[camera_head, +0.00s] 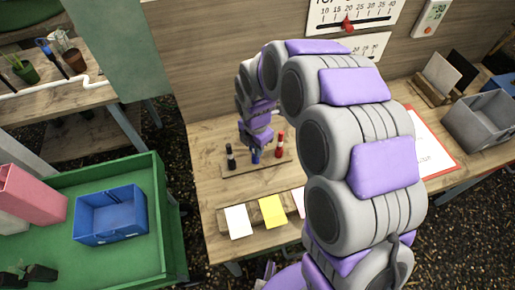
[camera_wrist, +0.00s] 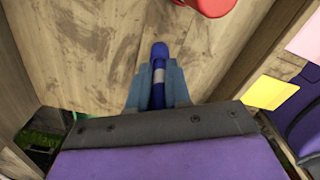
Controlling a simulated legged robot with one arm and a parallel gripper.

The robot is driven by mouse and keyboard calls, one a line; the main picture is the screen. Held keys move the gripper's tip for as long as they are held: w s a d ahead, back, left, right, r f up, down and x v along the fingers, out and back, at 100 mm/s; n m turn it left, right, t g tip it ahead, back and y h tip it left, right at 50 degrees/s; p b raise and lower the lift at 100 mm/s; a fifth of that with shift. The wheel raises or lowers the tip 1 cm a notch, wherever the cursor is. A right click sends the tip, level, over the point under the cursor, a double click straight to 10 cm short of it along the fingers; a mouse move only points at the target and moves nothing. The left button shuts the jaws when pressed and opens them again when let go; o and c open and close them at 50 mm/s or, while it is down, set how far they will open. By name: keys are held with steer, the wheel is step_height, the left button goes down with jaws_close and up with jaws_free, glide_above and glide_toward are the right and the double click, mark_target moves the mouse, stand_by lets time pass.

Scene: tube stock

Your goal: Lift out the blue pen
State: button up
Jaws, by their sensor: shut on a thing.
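The blue pen (camera_wrist: 159,70) is between the two fingers of my gripper (camera_wrist: 158,88) in the wrist view. My gripper is shut on it. In the head view the blue pen (camera_head: 256,156) shows just under my gripper (camera_head: 254,146), between a black pen (camera_head: 231,157) on the left and a red pen (camera_head: 279,145) on the right. Those two stand upright on a wooden holder (camera_head: 240,169) on the table. The pen's lower end is hard to make out, so I cannot tell whether it is still in the holder.
White (camera_head: 238,221) and yellow cards (camera_head: 272,210) stand at the table's front edge. A grey bin (camera_head: 480,122) and a red-edged sheet (camera_head: 432,145) are at the right. A green cart (camera_head: 150,215) with a blue box (camera_head: 111,215) stands at the left.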

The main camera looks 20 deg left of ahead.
steer(key=shift+s+a+f, duration=0.1)
steer(key=shift+a+f, duration=0.05)
steer(key=shift+a, duration=0.45)
jaws_close()
steer(key=shift+d+r, duration=0.2)
steer(key=shift+d, duration=0.45)
steer(key=shift+a, duration=0.1)
steer(key=shift+a, duration=0.15)
